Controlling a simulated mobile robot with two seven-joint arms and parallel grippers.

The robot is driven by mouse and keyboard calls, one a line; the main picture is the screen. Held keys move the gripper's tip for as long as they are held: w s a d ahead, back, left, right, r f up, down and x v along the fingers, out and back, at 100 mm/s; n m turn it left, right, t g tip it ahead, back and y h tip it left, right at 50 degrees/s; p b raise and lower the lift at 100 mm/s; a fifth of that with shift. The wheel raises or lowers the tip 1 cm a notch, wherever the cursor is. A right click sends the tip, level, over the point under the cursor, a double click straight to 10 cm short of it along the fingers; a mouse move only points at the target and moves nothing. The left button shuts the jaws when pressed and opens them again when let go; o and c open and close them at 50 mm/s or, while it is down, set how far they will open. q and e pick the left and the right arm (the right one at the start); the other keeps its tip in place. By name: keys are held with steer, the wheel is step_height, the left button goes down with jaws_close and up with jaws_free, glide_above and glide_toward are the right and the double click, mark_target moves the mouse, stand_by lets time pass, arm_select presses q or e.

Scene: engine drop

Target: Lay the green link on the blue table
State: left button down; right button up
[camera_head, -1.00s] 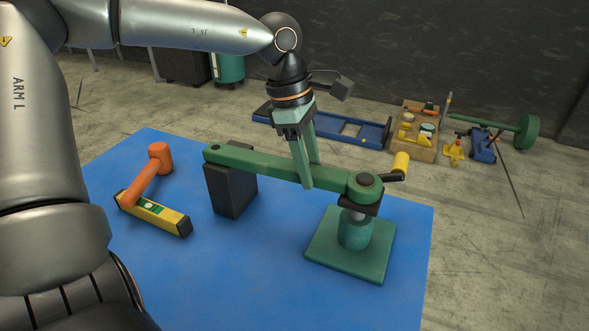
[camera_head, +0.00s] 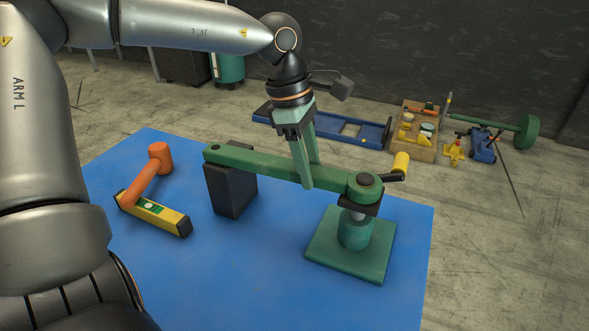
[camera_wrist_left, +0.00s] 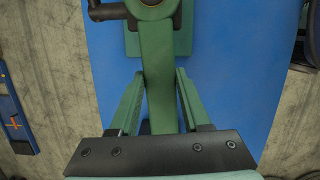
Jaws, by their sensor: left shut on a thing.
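The green link (camera_head: 272,165) is a long bar with a round boss at its right end. It lies level, its left end on a black block (camera_head: 230,190) and its right end on top of a green jack (camera_head: 354,233). My left gripper (camera_head: 308,180) comes down from above and is shut on the link right of its middle. In the left wrist view the link (camera_wrist_left: 160,80) runs between the two green fingers (camera_wrist_left: 160,105). The blue table (camera_head: 260,275) lies under all of these. My right gripper is not in view.
An orange mallet (camera_head: 147,177) and a yellow level (camera_head: 153,213) lie at the table's left. The table's front middle is clear. A blue frame (camera_head: 345,131) and a wooden crate (camera_head: 415,147) stand on the floor behind.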

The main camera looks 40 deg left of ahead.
arm_select(q)
steer(key=shift+r, duration=0.1)
steer(key=shift+w+d+p+v, duration=0.1)
steer(key=shift+d+p+v, duration=0.1)
steer(key=shift+p+v, duration=0.65)
steer(key=shift+w+d+p+v, duration=0.1)
steer(key=shift+d+p+v, duration=0.15)
steer(key=shift+p+v, duration=0.6)
steer(key=shift+w+d+p+v, duration=0.15)
steer(key=shift+p+v, duration=0.25)
steer(key=shift+v, duration=0.8)
steer(key=shift+r, duration=0.15)
